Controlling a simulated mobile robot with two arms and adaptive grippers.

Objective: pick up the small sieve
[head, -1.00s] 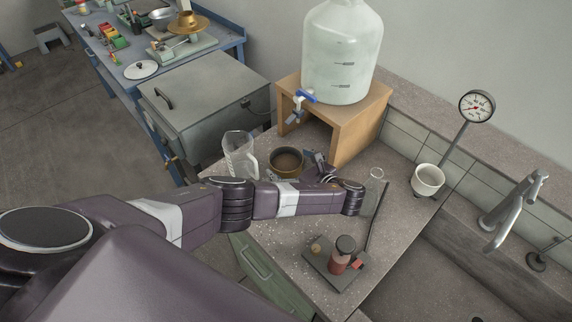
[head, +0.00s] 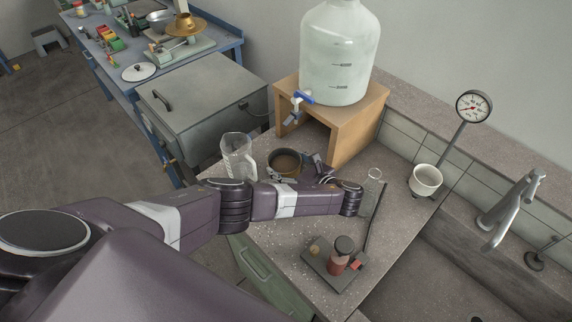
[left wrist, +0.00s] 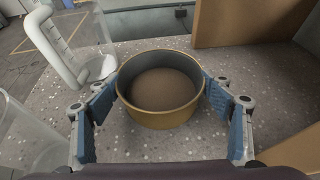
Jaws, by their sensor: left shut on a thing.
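The small sieve (head: 284,154) is a round, brass-coloured ring with a brown inside, on the bench near the wooden stand. In the left wrist view the sieve (left wrist: 160,118) sits upright between the blue pads of my left gripper (left wrist: 161,90). The pads are against its two sides, so the gripper is shut on it. In the head view my left gripper (head: 296,172) is partly hidden by my own arm. I cannot tell whether the sieve's bottom touches the bench. My right gripper is not in view.
A clear jug (head: 238,158) stands close left of the sieve. The wooden stand (head: 352,135) with a big water bottle (head: 340,60) is close behind. A glass cylinder (head: 371,190), white cup (head: 425,180) and small dark stand (head: 335,265) are to the right.

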